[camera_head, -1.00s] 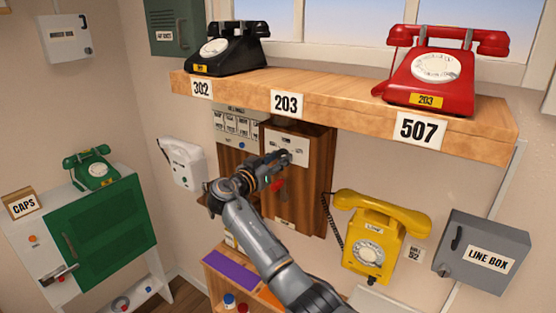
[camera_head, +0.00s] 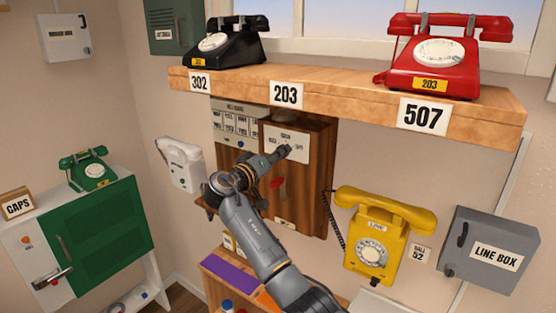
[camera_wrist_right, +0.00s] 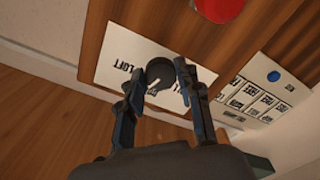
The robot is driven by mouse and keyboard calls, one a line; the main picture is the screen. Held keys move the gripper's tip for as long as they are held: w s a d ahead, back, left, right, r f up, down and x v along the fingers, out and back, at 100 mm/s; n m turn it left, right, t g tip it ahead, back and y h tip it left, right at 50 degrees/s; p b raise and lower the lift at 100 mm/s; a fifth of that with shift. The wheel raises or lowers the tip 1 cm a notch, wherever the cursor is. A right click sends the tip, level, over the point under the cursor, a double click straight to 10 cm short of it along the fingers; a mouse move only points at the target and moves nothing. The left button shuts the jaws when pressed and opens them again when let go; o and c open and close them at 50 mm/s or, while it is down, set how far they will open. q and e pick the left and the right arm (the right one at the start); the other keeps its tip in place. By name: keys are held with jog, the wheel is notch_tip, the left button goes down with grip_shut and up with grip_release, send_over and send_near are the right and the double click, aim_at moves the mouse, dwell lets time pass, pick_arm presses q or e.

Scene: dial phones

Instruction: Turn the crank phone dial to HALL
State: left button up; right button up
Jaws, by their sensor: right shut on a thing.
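The crank phone (camera_head: 317,185) is a brown wooden wall box under the shelf. Its white dial plate (camera_head: 272,132) is on the upper front, and the plate also shows in the right wrist view (camera_wrist_right: 112,82). There a dark round dial knob (camera_wrist_right: 160,71) with a pale pointer mark sits between the fingers. My right gripper (camera_head: 286,151) is at the plate, shut on the knob, with a finger on either side in the wrist view (camera_wrist_right: 161,80). LOFT is readable on the plate; another label is partly hidden by a finger. I cannot read HALL. My left gripper is out of view.
A wooden shelf (camera_head: 350,97) with black (camera_head: 228,43) and red phones (camera_head: 437,70) overhangs the box. A yellow phone (camera_head: 385,235) and grey line box (camera_head: 490,250) are right. A white phone (camera_head: 181,163) and bell board (camera_head: 232,122) are left.

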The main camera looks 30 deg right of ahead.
jog(key=n, duration=0.3)
jog(key=shift+r, duration=0.1)
jog(key=n+p, duration=0.1)
jog(key=n, duration=0.2)
jog(key=shift+r+n, duration=0.1)
jog(key=shift+n, duration=0.2)
jog(key=n+p, duration=0.3)
jog(key=n, duration=0.2)
jog(key=shift+n+p, duration=0.3)
jog(key=shift+n, duration=1.9)
jog(key=o, duration=1.2)
jog(key=shift+c, duration=0.2)
